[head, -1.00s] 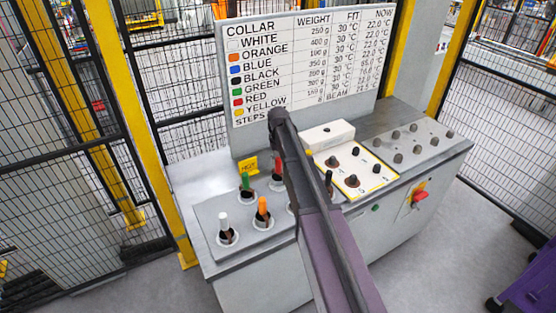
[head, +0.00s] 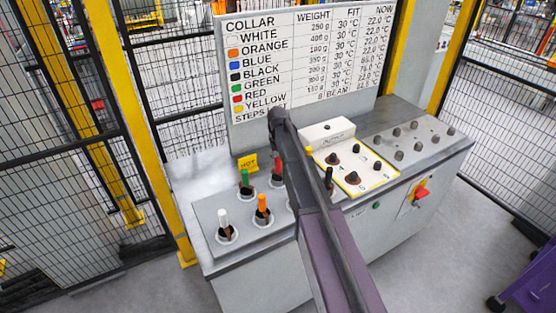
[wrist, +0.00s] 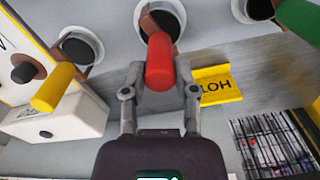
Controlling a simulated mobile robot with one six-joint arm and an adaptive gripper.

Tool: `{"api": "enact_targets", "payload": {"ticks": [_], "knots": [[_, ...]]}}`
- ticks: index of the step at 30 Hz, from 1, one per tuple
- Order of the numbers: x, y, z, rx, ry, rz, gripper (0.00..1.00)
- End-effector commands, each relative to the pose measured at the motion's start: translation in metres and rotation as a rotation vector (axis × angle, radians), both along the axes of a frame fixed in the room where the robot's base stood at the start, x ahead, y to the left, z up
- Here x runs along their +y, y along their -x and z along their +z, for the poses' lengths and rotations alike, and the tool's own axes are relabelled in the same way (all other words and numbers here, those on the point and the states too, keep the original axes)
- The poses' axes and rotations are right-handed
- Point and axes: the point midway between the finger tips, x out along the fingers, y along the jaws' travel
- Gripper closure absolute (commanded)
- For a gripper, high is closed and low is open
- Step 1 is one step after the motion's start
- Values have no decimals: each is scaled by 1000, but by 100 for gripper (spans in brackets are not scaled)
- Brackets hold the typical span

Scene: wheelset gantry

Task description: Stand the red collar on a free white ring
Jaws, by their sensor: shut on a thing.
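The red collar (wrist: 160,62) is a red peg on a brown part, held between the fingers of my gripper (wrist: 161,72) in the wrist view. Its brown lower part overlaps a white ring (wrist: 138,18) around a dark hole; I cannot tell whether it touches. In the head view the red collar (head: 278,166) shows beside my arm, which hides part of it and the gripper. White (head: 223,218), orange (head: 262,203) and green (head: 245,179) collars stand on rings at the left. Yellow (wrist: 52,88) and black (head: 328,178) collars are on the right side in the head view.
A yellow HOT sign (wrist: 217,86) stands close to the gripper. A white box (head: 326,133) and a panel with dark knobs (head: 355,168) are at the right. A tall board (head: 305,60) rises behind the bench. Mesh fencing surrounds the bench.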

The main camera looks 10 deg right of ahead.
Motion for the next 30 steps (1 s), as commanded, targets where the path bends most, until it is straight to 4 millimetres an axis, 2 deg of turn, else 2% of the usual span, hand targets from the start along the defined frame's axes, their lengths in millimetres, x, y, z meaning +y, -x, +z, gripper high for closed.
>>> {"api": "enact_targets", "payload": {"ticks": [7,8,9,12,30], "knots": [[0,0,-1,0,0,0,100],[0,0,-1,0,0,0,60],[0,0,-1,0,0,0,48],[0,0,-1,0,0,0,22],[0,0,4,0,0,0,22]]}}
